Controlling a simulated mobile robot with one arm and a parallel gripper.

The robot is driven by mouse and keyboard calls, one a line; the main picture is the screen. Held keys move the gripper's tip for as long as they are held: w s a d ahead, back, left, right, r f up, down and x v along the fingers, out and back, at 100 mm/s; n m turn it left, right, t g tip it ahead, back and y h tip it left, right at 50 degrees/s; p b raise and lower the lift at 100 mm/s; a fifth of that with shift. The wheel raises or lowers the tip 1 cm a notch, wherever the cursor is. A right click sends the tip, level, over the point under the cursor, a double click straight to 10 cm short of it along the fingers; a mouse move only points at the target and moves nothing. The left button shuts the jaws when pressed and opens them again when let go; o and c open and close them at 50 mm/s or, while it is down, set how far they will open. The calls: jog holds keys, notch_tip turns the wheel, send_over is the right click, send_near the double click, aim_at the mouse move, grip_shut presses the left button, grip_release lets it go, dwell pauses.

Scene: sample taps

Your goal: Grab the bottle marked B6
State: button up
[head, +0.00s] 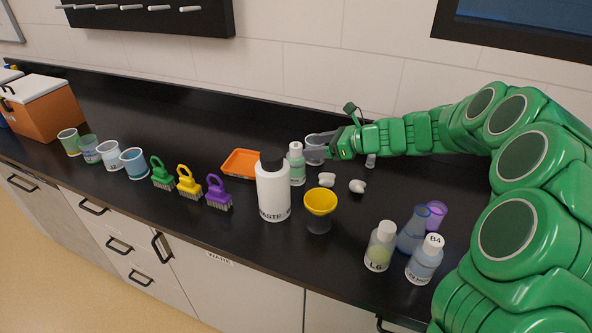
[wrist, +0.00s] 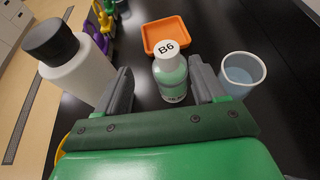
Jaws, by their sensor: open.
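The bottle marked B6 (wrist: 170,75) stands upright in the wrist view, with a white cap lettered B6 and pale green contents. It also shows in the head view (head: 296,165), beside the white waste bottle. My gripper (wrist: 160,85) is open, with one grey finger on each side of the B6 bottle and visible gaps to it. In the head view my gripper (head: 325,143) reaches in from the right at the bottle's height. I cannot tell from these views how deep the bottle sits between the fingers.
The white waste bottle with a black cap (head: 273,190) stands close by on one side, a clear cup (wrist: 243,73) on the other. An orange tray (head: 242,162) lies behind. A yellow funnel (head: 320,202), bottle L6 (head: 380,247) and bottle B4 (head: 425,262) stand nearer the front edge.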

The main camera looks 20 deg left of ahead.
aim_at(296, 145)
jog(key=shift+w+x, duration=0.15)
jog(key=shift+x, duration=1.15)
jog(key=shift+w+x, duration=0.2)
jog(key=shift+x, duration=1.15)
jog(key=shift+w+x, duration=0.15)
jog(key=shift+x, duration=1.15)
jog(key=shift+d+f, duration=0.15)
jog(key=shift+c, duration=0.4)
grip_shut()
